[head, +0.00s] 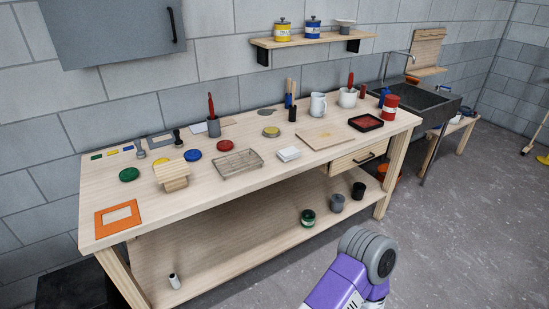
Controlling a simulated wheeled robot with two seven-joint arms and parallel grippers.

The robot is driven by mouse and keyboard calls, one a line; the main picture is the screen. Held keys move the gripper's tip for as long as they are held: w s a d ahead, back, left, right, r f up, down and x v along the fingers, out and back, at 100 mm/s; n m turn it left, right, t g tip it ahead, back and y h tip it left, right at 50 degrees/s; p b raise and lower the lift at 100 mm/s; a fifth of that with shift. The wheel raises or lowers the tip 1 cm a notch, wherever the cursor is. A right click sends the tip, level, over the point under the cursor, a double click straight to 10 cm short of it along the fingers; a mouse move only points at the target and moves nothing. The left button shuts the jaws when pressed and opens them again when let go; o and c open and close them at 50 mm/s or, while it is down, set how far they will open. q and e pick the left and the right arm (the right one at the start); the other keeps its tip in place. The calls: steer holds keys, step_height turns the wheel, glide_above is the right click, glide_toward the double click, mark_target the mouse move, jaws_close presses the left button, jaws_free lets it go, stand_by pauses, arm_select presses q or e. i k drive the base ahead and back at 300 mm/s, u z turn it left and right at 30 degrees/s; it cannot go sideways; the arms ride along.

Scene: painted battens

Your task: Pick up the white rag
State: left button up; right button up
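A small white folded cloth, which looks like the white rag (288,154), lies flat on the workbench top (240,201). It is right of the wire rack (238,163) and left of a flat wooden board (326,136). Nothing covers it. Neither of my grippers is in view. Only a purple and grey link of one of my arms shows at the bottom, in front of the bench and well apart from the rag.
Several coloured lids, an orange frame (101,222), a white jug (317,105), a black tray (366,122) and a red can (390,105) stand on the bench. The lower shelf (230,240) holds jars. A wall shelf (312,40) hangs above. Bare benchtop lies in front of the rag.

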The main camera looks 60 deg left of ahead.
mark_target(287, 153)
steer(key=u, duration=1.25)
steer(key=i, duration=2.55)
steer(key=u, duration=2.55)
